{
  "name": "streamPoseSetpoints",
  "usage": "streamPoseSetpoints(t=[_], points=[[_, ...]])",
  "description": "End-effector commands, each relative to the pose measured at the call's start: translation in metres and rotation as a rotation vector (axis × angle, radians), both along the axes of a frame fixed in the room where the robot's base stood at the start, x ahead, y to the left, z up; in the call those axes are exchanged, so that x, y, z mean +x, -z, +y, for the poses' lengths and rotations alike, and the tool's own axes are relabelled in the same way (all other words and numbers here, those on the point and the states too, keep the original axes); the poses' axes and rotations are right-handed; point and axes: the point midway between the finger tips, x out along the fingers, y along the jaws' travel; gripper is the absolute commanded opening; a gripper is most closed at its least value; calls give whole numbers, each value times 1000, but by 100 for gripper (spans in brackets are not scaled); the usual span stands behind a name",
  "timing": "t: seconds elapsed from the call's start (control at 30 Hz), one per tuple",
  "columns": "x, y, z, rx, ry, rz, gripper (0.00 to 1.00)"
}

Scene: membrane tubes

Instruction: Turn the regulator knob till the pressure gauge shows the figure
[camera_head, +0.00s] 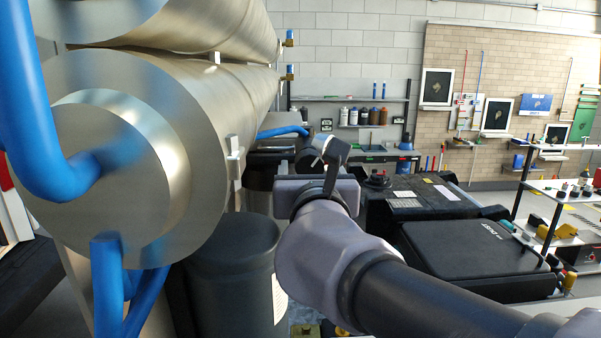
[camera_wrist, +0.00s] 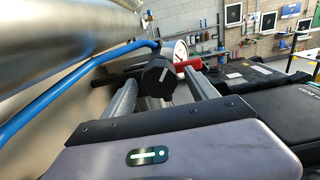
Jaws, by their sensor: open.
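The black regulator knob (camera_wrist: 157,79), with a pale stripe on its face, shows in the wrist view between and just beyond the two fingers of my gripper (camera_wrist: 160,84). The fingers are spread, with a gap to the knob on each side; I cannot tell how deep the knob sits between them. The white round pressure gauge (camera_wrist: 181,51) is behind the knob to the right, partly hidden, and its reading is too small to make out. In the head view my gripper (camera_head: 325,165) is seen from behind, and the knob cannot be made out with certainty.
Large metal membrane tubes (camera_head: 185,125) fill the left, with blue pipes (camera_head: 108,285). A blue pipe (camera_wrist: 70,93) also runs close left of the knob in the wrist view. A red part (camera_wrist: 188,65) lies beside the right finger. A black case (camera_head: 475,258) stands at the right.

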Motion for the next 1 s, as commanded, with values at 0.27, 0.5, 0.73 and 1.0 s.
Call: streamPoseSetpoints(t=[0.27,0.5,0.73,1.0], points=[[0,0,0,0,0,0,54],[0,0,0,0,0,0,6],[0,1,0,25,0,-1,5],[-1,4,1,177,0,-1,5]])
